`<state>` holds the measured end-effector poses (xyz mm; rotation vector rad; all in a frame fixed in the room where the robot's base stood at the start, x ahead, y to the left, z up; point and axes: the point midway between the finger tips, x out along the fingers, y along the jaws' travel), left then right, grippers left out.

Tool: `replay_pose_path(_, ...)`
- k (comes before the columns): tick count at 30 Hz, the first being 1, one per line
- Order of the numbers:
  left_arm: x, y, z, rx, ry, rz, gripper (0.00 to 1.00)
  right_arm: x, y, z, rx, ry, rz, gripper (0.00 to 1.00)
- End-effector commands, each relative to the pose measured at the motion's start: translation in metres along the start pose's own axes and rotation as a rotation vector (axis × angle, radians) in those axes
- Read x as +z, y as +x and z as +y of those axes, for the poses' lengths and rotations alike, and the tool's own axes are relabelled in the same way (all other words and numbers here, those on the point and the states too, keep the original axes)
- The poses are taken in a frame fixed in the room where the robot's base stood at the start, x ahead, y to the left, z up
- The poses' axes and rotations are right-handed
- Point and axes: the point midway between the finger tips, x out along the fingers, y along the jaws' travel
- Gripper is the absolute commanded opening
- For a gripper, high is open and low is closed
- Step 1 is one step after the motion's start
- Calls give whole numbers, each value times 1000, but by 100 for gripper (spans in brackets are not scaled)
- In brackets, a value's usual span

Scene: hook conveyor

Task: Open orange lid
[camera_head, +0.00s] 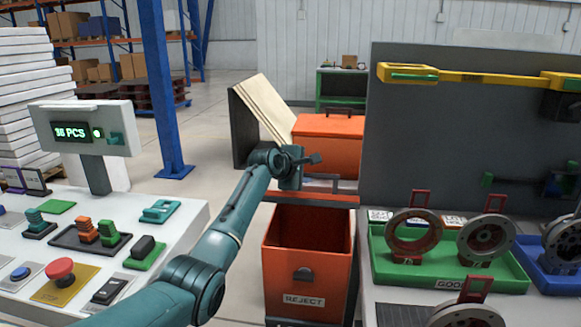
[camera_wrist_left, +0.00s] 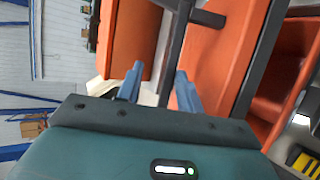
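An orange lid (camera_head: 328,125) with a dark handle on its top stands raised behind the orange REJECT bin (camera_head: 285,255). The bin's front is upright and its top is open at the front. My left gripper (camera_head: 314,160) is in front of the lid, above the bin. In the left wrist view its two blue fingers (camera_wrist_left: 160,85) are apart, with a dark bar (camera_wrist_left: 174,45) showing between them; I cannot tell if they touch it. Orange panels (camera_wrist_left: 218,60) flank the bar. My right gripper is not in view.
A control panel (camera_head: 190,225) with buttons and switches stands at left. A green tray (camera_head: 400,272) labelled GOOD holds metal ring parts at right. A grey board (camera_head: 440,140) with a yellow bar (camera_head: 470,77) rises behind it. A blue post (camera_head: 160,90) stands farther back.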

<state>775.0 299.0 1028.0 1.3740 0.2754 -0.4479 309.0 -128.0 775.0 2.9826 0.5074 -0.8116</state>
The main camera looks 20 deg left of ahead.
Motion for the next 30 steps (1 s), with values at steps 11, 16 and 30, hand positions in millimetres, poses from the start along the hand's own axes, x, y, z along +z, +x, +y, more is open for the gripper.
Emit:
replay_pose_path(11,-1,-57,2,8,2,2,35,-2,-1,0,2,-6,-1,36)
replay_pose_path(16,-1,-86,1,7,2,3,35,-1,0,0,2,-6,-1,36)
replay_pose_path(30,0,-120,1,3,1,2,35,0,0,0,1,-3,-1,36)
